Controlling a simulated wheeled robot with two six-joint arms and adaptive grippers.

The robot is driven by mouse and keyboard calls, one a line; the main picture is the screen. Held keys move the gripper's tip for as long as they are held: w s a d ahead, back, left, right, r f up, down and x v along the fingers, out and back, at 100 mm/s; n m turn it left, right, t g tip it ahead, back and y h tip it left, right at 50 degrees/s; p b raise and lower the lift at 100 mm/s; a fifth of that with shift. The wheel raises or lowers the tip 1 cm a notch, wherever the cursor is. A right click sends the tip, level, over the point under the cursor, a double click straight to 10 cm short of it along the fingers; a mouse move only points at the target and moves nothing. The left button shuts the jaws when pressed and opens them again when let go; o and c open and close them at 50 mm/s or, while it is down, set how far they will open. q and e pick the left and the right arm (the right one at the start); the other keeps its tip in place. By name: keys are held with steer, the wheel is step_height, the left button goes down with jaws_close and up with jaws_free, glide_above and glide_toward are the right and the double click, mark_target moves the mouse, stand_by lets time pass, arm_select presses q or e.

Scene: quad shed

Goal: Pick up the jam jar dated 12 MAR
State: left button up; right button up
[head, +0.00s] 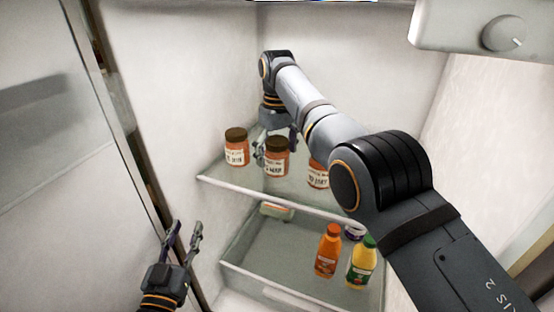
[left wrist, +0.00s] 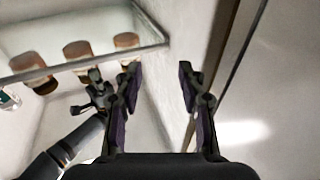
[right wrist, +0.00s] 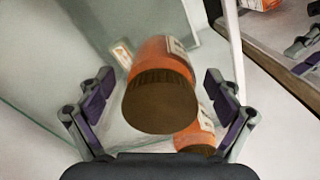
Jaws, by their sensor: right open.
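Three jam jars with brown lids and white labels stand on the glass shelf: a left jar (head: 236,152), a middle jar (head: 277,162) and a right jar (head: 318,176). The labels are too small to read surely; the middle one seems to end in MAR. My right gripper (head: 275,146) is open, its fingers on either side of the middle jar. My left gripper (head: 184,230) is open and empty, low at the left.
The glass shelf (head: 225,180) has a pale front edge. Below it, a clear drawer (head: 245,268) holds an orange bottle (head: 328,252) and a yellow bottle (head: 361,266). The fridge wall is close behind the jars. My right arm hides part of the shelf's right side.

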arm_select(q)
step_height(320, 180, up, 6)
steer(key=t, duration=0.2)
steer(key=shift+s+t, duration=0.3)
steer(key=shift+t, duration=0.1)
arm_select(e)
steer(key=shift+f, duration=0.35)
steer(key=shift+c, duration=0.3)
steer(key=c, duration=1.7)
